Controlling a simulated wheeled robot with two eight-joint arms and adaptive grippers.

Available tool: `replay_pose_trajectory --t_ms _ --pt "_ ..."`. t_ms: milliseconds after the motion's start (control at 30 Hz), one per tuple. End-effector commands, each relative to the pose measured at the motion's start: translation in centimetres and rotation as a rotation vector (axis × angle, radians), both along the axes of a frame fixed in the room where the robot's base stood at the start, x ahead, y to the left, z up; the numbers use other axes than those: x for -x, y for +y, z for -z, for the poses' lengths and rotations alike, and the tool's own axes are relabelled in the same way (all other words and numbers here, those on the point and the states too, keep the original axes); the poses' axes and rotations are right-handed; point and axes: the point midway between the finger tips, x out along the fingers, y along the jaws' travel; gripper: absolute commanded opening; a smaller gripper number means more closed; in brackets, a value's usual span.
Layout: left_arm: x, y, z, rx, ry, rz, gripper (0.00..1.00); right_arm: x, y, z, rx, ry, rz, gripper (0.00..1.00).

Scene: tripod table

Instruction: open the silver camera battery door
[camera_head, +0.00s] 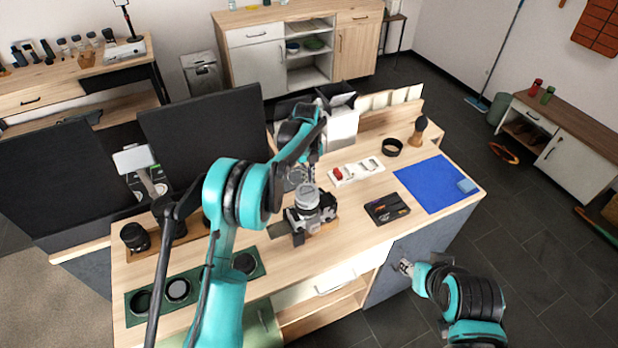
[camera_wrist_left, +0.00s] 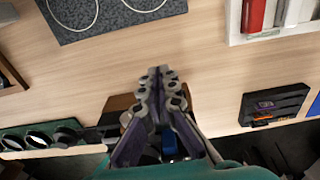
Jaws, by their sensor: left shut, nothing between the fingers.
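The silver camera (camera_head: 309,212), silver and black with a lens on top, sits on a small wooden stand (camera_head: 331,225) near the middle of the table. Its battery door cannot be made out. My left gripper (camera_head: 311,178) is just behind and above the camera, pointing down. In the left wrist view my left gripper (camera_wrist_left: 157,72) is shut and empty, its fingertips together over bare wood; its fingers hide most of what is below, and only a brown edge shows beside them. My right gripper (camera_head: 403,266) is low at the table's front right side, away from the camera; its jaws are too small to read.
A green mat (camera_head: 200,297) with lenses lies front left. A white tray (camera_head: 357,172) with a red item stands behind right of the camera. A dark box (camera_head: 387,208) and blue mat (camera_head: 432,187) lie right. Dark monitors (camera_head: 205,130) stand at the back left.

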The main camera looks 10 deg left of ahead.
Motion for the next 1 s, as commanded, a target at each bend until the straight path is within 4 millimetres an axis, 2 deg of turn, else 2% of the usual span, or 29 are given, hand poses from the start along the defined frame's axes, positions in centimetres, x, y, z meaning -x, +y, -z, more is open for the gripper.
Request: replay_pose_trajectory --t_ms 300,1000 --pt "-0.13 0.1 0.9 0.0 0.0 0.0 0.0 0.0 0.0 0.37 0.0 0.0 0.0 0.4" --pt "0.04 -0.03 1.12 0.0 0.0 0.0 0.0 0.0 0.0 0.54 0.0 0.0 0.0 0.4"
